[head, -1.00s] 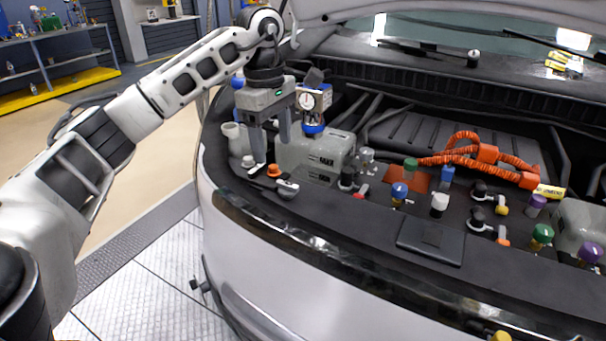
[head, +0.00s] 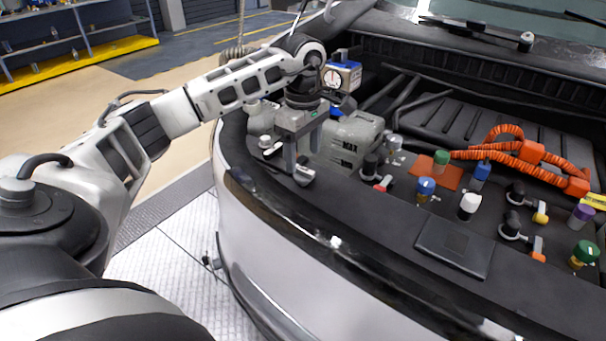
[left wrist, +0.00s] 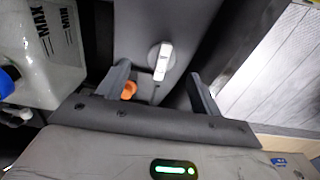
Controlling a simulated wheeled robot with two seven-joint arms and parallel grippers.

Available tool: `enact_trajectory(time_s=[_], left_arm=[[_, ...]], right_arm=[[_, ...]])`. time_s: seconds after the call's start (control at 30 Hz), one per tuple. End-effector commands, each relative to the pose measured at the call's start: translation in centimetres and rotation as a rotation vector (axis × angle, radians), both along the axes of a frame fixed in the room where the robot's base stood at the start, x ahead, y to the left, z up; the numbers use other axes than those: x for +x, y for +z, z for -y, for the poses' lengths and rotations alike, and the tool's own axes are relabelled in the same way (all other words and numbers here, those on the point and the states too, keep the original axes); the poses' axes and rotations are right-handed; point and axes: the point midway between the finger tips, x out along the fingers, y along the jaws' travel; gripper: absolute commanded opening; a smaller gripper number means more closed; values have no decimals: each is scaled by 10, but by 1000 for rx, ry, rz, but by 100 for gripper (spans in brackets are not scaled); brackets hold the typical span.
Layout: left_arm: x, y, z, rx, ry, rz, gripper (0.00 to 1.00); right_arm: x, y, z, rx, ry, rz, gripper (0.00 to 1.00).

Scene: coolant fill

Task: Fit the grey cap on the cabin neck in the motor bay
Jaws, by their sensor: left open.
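A grey cap with a pale bar grip (head: 304,175) lies on the dark front ledge of the motor bay. It also shows in the left wrist view (left wrist: 160,60), ahead of the gap between my fingers, apart from both. My left gripper (head: 302,158) is open and empty, its fingers pointing down just behind the cap. An orange cap (left wrist: 129,90) lies beside one fingertip in the left wrist view. I cannot tell which of the necks in the bay is the cabin neck. My right gripper is not in view.
A pale tank marked MAX (head: 352,140) stands right behind my left gripper. Blue (head: 426,187), white (head: 469,205) and green (head: 584,252) caps stand in the bay at the right. Orange cables (head: 510,150) run behind them. A flat black cover (head: 455,247) lies on the front ledge.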

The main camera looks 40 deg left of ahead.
Motion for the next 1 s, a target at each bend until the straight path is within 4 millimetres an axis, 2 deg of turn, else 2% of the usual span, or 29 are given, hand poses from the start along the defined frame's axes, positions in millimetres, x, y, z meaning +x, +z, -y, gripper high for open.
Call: enact_trajectory(time_s=[0.3, 0.6, 0.63, 0.8, 1.0], left_arm=[[-4, -43, 2, -1, -1, -2, 65], [-3, -50, 1, 0, -1, 0, 65], [-3, -50, 1, 0, -1, -1, 63], [-3, -50, 2, 0, -1, -1, 17], [-3, -49, 2, -1, -1, 0, 17]], right_arm=[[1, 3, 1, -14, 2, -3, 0], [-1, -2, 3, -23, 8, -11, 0], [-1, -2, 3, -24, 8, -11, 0], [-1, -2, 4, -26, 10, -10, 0], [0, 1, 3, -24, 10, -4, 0]])
